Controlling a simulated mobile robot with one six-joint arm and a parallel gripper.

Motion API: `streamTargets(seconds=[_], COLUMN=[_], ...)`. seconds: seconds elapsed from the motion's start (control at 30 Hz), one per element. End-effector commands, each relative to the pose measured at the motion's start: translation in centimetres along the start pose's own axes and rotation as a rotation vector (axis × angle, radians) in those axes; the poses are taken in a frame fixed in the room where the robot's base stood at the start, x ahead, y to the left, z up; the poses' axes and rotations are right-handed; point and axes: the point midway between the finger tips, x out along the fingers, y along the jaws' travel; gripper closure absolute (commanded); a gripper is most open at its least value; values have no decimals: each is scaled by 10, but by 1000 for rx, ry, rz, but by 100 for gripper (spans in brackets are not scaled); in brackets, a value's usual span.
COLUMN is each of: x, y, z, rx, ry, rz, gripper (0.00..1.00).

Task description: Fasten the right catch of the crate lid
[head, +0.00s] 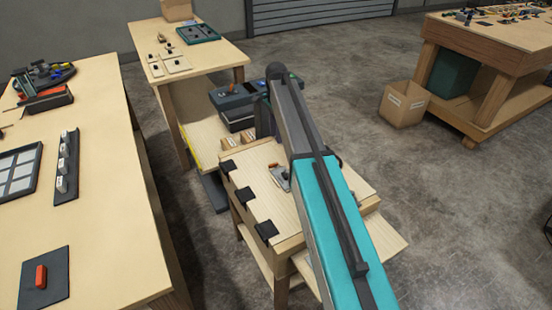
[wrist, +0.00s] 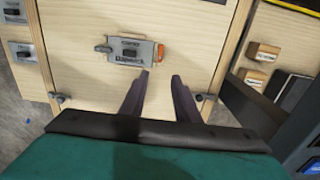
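In the wrist view, the pale wooden crate lid (wrist: 85,75) lies below my gripper. A metal plate (wrist: 130,52) with a dark handle and an orange piece sits on it. Two small metal catches show near the lid's lower edge: one on the left (wrist: 58,98) and one on the right (wrist: 206,98). Whether they are fastened is too small to tell. My gripper (wrist: 161,78) is open and empty; its right finger is close to the right catch, apart from it in the picture. In the head view, the lid (head: 252,178) is partly behind my arm, which hides my gripper and the catches.
Black hinges (head: 243,195) line the crate's left edge in the head view. A grey case (head: 235,103) stands behind the crate. A workbench (head: 110,150) is at left; open floor lies right.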

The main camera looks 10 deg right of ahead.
Motion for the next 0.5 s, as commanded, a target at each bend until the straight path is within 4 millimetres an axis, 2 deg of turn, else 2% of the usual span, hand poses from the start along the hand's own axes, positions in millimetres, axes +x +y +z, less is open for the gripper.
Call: streamTargets(seconds=[0.27,0.5], x=[5,24], y=[0,0], z=[0,1], rx=[0,-1], ry=[0,0], rz=[1,1], gripper=[71,71])
